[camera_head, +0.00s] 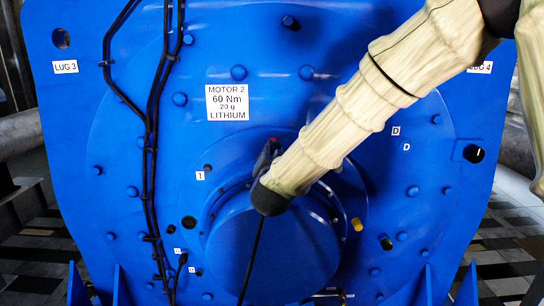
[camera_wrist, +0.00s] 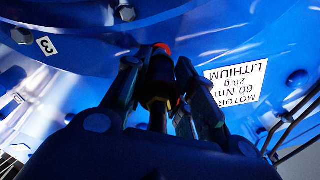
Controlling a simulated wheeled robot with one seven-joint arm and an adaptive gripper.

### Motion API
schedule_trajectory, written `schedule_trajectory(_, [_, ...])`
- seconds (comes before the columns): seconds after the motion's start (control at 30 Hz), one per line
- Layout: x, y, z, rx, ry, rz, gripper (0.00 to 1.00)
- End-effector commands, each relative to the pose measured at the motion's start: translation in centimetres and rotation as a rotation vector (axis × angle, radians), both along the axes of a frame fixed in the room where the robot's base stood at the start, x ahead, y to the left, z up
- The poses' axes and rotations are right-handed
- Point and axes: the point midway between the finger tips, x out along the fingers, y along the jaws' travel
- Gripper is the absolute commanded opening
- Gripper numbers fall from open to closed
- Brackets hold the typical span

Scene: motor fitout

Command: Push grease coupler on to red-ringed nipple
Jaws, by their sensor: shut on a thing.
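My gripper (camera_wrist: 158,72) is shut on the dark grease coupler (camera_wrist: 158,88), with one finger on each side of it. The coupler has a thin yellowish band, and a stem runs back from it between the fingers. The red-ringed nipple (camera_wrist: 162,48) shows as a red spot right at the coupler's front end. I cannot tell whether the coupler is seated on it or just in front. In the head view, my gripper (camera_head: 266,157) is mostly hidden behind my pale-sleeved arm, and the red nipple (camera_head: 273,140) shows just above it.
The blue motor face (camera_head: 290,110) fills the view, with several bolts around it. The round blue hub (camera_head: 270,255) juts out below my gripper. A dark hose (camera_head: 253,255) hangs across it. Black cables (camera_head: 150,150) run down the left. A "MOTOR 2" label (camera_head: 227,103) sits upper left of my gripper.

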Motion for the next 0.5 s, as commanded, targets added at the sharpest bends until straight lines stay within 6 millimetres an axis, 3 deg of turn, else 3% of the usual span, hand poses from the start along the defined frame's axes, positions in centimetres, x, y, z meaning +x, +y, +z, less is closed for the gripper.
schedule_trajectory(0.5, [0.99,0.0,-0.03,0.0,0.001,0.001,0.0])
